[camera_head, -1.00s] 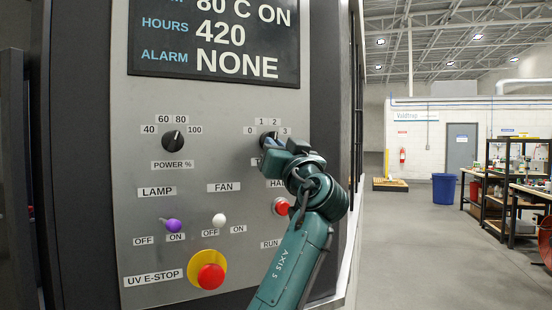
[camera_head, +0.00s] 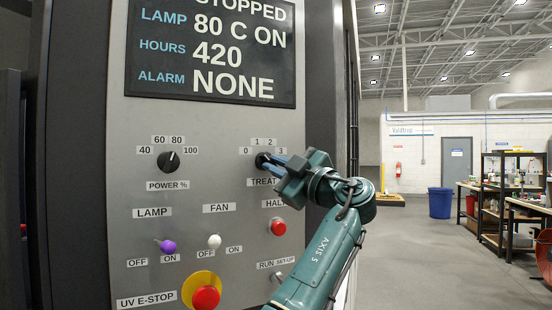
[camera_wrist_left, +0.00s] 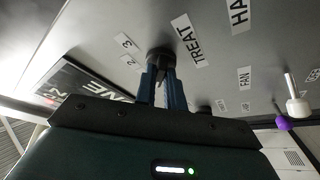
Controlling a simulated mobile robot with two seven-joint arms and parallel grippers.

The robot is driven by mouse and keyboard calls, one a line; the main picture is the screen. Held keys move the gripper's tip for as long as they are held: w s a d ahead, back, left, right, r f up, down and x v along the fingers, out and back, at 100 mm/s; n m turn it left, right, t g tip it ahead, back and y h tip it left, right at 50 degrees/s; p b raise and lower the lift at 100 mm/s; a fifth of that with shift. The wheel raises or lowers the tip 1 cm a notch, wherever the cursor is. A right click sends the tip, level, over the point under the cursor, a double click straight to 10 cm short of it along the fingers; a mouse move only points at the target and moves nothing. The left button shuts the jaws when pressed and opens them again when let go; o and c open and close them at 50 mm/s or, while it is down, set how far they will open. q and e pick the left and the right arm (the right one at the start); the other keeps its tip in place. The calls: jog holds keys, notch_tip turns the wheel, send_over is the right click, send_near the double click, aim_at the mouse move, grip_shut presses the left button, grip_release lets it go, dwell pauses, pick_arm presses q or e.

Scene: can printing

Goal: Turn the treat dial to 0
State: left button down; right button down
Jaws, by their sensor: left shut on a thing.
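The treat dial (camera_head: 262,160) is a black round knob on the grey panel, under the marks 0, 1, 2 and 3 and above the TREAT label (camera_head: 262,182). My left gripper (camera_head: 273,162) reaches it from the right, its blue fingers at the knob. In the left wrist view the fingers (camera_wrist_left: 161,80) are shut on the black knob (camera_wrist_left: 159,54), one on each side. The fingers cover part of the dial, and I cannot tell which mark it points to. My right gripper is not in view.
The power dial (camera_head: 168,161) is to the left. Below are the purple lamp switch (camera_head: 167,246), white fan switch (camera_head: 214,241), red halt button (camera_head: 278,227) and red emergency stop (camera_head: 206,297). A dark display (camera_head: 210,85) is above. Open floor lies right of the machine.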

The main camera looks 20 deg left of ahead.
pick_arm(q)
jog(key=shift+w+d+r+n+g+p, duration=0.1)
jog(key=shift+n+g+p, duration=0.4)
jog(key=shift+n, duration=0.4)
jog(key=shift+r+n+g+p, duration=0.1)
jog(key=shift+n+g+p, duration=0.35)
jog(key=shift+n, duration=0.45)
jog(key=c, duration=1.5)
grip_release()
jog(key=shift+f, duration=0.1)
jog(key=b+v, duration=0.2)
jog(key=v, duration=1.1)
